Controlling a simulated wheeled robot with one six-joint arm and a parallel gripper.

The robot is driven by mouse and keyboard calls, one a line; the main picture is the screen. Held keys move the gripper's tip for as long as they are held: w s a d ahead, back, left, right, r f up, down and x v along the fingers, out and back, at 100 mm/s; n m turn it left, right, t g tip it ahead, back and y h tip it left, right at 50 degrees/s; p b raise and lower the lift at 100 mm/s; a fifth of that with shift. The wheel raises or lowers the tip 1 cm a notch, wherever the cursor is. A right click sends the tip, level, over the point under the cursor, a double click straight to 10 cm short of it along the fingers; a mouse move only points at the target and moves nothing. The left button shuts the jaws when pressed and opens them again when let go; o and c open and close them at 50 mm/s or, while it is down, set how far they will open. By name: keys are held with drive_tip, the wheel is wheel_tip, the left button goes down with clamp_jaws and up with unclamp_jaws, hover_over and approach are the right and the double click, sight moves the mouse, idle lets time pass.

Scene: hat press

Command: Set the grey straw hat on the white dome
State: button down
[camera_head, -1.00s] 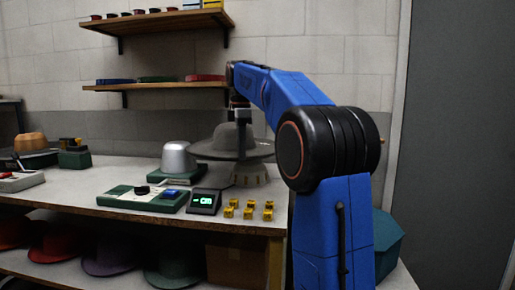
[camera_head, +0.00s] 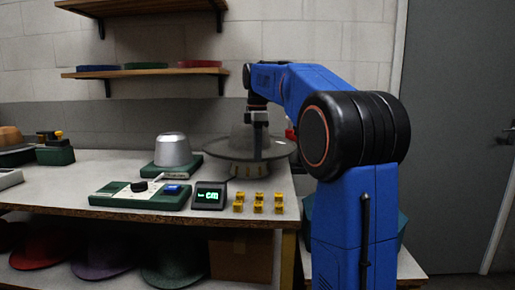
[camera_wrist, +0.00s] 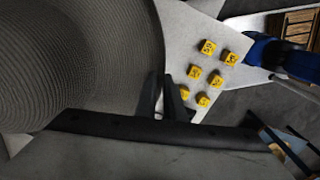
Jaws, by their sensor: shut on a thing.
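In the wrist view the hat's woven grey surface (camera_wrist: 85,50) fills the upper left, beside the gripper fingers (camera_wrist: 167,105). A smooth silver-grey dome (camera_head: 173,151) stands uncovered to the left on a green base.
A green control box (camera_head: 140,195) and a small display (camera_head: 209,196) stand at the bench front. Several yellow blocks (camera_head: 259,203) lie right of them, also seen in the wrist view (camera_wrist: 207,47). Shelves (camera_head: 145,72) hang behind. Hats lie below the bench.

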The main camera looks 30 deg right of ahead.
drive_tip(key=shift+f, duration=5)
drive_tip(key=c, duration=1.8)
unclamp_jaws()
drive_tip(key=shift+r, duration=0.1)
